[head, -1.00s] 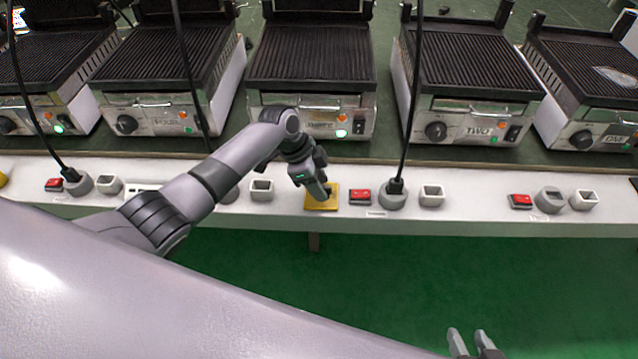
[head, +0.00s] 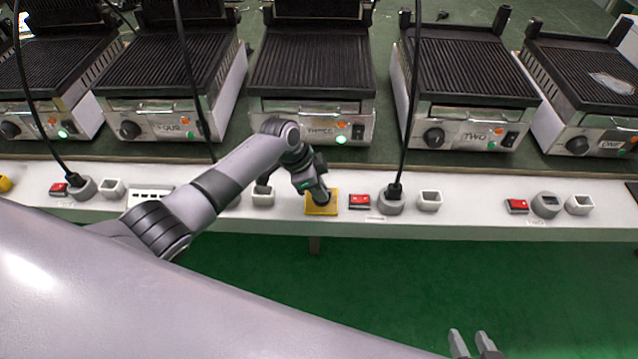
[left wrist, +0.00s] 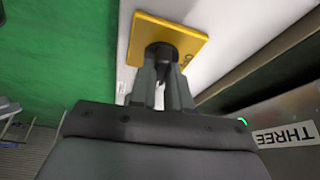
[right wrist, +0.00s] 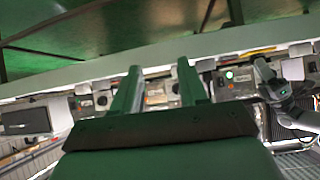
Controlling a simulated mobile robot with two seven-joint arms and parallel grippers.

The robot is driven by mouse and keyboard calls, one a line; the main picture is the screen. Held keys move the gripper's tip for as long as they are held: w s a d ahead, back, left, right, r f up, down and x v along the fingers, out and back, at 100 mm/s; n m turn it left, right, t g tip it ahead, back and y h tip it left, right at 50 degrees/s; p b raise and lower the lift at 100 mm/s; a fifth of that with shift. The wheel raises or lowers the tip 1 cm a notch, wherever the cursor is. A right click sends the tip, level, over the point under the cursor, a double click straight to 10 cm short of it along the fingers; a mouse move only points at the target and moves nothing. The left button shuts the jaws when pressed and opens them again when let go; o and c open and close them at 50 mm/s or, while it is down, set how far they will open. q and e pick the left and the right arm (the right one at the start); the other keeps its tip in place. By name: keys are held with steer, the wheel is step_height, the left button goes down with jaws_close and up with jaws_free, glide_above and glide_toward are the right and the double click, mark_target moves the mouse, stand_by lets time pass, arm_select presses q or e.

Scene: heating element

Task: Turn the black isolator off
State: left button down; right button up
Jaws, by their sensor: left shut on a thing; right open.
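The black isolator (left wrist: 163,51) is a dark round knob on a yellow square plate (left wrist: 195,38), fixed to the white ledge. In the left wrist view my left gripper (left wrist: 166,68) is shut on the knob, with one finger on each side of it. In the head view the yellow plate (head: 327,209) lies under my left gripper (head: 318,196), which hides the knob. My right gripper (head: 474,342) is open and empty at the bottom of the head view, well apart from the ledge. Its two fingers also show spread in the right wrist view (right wrist: 157,85).
Red switches (head: 360,202) and grey sockets (head: 391,203) line the white ledge (head: 470,213). A black cable (head: 408,110) hangs to a socket right of the plate. Grills stand behind; grill three (head: 312,72) shows a green light. The green floor in front is clear.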

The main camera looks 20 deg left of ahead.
arm_select(q)
steer(key=shift+s+d+r+n+t+p, duration=0.1)
steer(key=shift+r+n+t+p, duration=0.2)
steer(key=shift+n+p, duration=0.6)
steer(key=shift+n+t+y+p, duration=0.3)
steer(key=shift+n+p, duration=0.6)
steer(key=shift+p, duration=0.05)
steer(key=shift+s+d+f+n+t+y+p, duration=0.1)
steer(key=shift+n+t+y+p, duration=0.2)
steer(key=shift+n+p, duration=0.55)
steer(key=n+y+p, duration=0.1)
steer(key=n+p, duration=0.1)
steer(key=n, duration=0.1)
steer(key=shift+d+n+t, duration=0.1)
steer(key=shift+n+t, duration=0.2)
steer(key=shift+n, duration=0.05)
steer(key=shift+f+n+y+p, duration=0.1)
steer(key=shift+n+y+p, duration=0.35)
steer(key=shift+n, duration=0.45)
steer(key=shift+d+f+n+y, duration=0.1)
steer(key=shift+n+y, duration=0.15)
steer(key=shift+n, duration=0.55)
steer(key=shift+n+y, duration=0.8)
steer(key=shift+n, duration=1.1)
